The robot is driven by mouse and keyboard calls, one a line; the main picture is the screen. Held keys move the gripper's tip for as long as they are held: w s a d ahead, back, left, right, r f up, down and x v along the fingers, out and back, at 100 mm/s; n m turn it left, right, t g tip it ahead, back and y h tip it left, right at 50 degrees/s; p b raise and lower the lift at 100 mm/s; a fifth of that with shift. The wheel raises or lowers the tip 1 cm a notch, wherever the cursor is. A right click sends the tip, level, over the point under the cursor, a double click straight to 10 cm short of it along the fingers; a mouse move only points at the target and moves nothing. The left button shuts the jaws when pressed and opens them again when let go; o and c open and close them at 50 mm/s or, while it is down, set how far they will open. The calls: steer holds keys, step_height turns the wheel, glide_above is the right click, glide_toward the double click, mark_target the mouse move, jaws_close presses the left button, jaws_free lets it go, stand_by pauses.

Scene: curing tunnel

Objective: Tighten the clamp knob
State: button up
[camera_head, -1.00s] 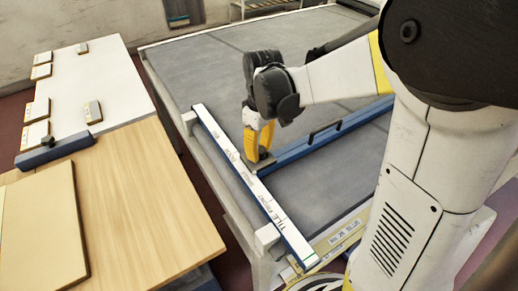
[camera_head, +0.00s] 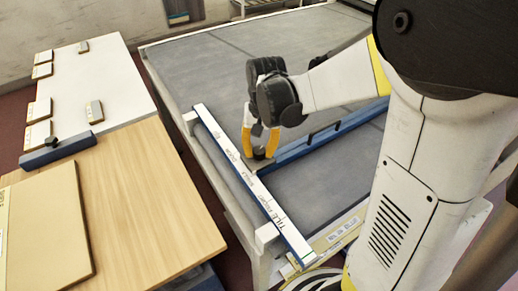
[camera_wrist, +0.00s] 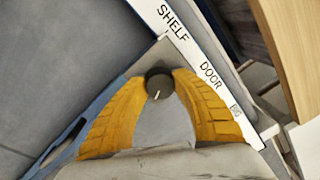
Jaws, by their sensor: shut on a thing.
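The clamp knob (camera_wrist: 159,84) is a small dark round knob with a pale index line, seen from above in the wrist view. My gripper (camera_wrist: 158,86) has its two yellow fingers on either side of the knob, closed on it. In the head view my gripper (camera_head: 259,152) points down at the corner where a blue bar (camera_head: 322,143) meets the long white labelled rail (camera_head: 232,152). The knob is mostly hidden by the fingers there. The rail also shows in the wrist view (camera_wrist: 190,43), with the words SHELF, DOOR and BIG.
A wooden table (camera_head: 142,190) with a tan board (camera_head: 48,232) and a blue bar with a dark knob (camera_head: 58,151) stands at the left. A white table (camera_head: 98,85) behind it holds several small labelled pieces. The grey bed (camera_head: 215,75) behind my gripper is clear.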

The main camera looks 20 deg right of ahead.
mark_target(261, 152)
steer(key=m, duration=0.5)
steer(key=shift+p, duration=0.3)
steer(key=shift+s+m, duration=0.1)
steer(key=shift+m, duration=2.3)
steer(key=o, duration=1.2)
steer(key=shift+o, duration=0.2)
step_height(261, 152, up, 12)
steer(key=shift+s, duration=0.3)
